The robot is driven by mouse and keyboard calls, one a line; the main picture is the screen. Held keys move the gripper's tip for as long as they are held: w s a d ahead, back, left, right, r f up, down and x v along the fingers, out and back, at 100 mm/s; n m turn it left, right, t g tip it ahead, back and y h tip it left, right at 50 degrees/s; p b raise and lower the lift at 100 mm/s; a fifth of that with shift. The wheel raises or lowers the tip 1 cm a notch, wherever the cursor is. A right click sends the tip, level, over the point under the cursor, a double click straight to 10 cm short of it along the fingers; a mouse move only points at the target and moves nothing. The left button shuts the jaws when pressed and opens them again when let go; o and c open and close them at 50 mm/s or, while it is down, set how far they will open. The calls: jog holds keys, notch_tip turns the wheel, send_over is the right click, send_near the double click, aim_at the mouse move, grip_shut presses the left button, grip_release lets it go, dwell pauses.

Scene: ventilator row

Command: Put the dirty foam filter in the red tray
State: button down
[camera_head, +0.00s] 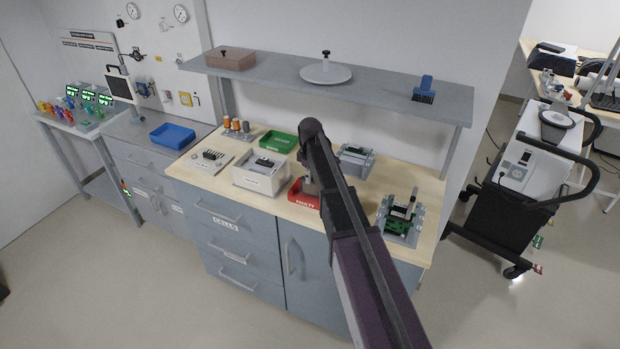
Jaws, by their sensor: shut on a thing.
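The red tray (298,197), labelled FAULTY, sits on the wooden bench top near the front edge. My arm crosses in front of it and hides its right part. My gripper (309,178) is over the tray and mostly hidden behind my arm. It is shut on a small grey-brown piece, which looks like the dirty foam filter (310,187). This piece is at or just above the tray; I cannot tell whether it touches it.
A white bin (262,185) stands left of the red tray, with a green tray (279,142) behind. A grey fixture (355,160) and a green circuit board (399,222) are to the right. A grey shelf (380,93) overhangs the bench. A blue tray (172,135) is far left.

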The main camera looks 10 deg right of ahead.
jog(key=shift+f+b, duration=0.6)
jog(key=shift+b, duration=0.05)
jog(key=c, duration=0.5)
grip_release()
jog(key=shift+c, duration=0.2)
jog(key=shift+r, duration=0.1)
notch_tip(320, 180, up, 13)
jog(key=p, duration=1.3)
jog(key=s+m, duration=1.1)
jog(key=s, duration=1.8)
